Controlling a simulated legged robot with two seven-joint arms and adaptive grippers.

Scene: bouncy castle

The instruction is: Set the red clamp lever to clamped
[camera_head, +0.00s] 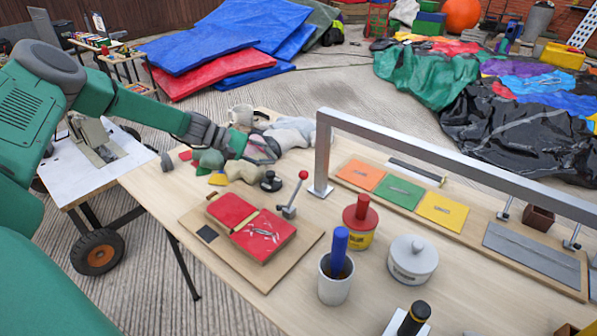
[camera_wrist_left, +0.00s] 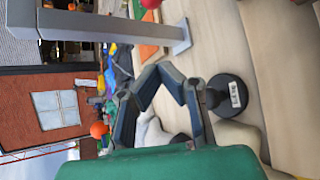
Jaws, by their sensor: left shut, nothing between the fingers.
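The red clamp lever (camera_head: 303,174) has a round red knob on a thin metal arm. It leans up and to the right from a grey bracket at the corner of a wooden board (camera_head: 202,242). A red knob (camera_wrist_left: 150,3) shows at the top edge of the left wrist view. Two red blocks (camera_head: 231,210) lie on the board beside the lever. My left gripper (camera_head: 276,152) is shut and empty above the table, behind and left of the lever and apart from it. In the left wrist view its fingertips (camera_wrist_left: 160,70) meet.
A small black labelled object (camera_head: 270,182) stands between my gripper and the board. A grey metal frame (camera_head: 322,150) rises to the right. A red-and-yellow container (camera_head: 360,220), white lidded pot (camera_head: 412,260) and cup (camera_head: 335,283) stand to the right. Grey sandbags (camera_head: 290,131) lie behind.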

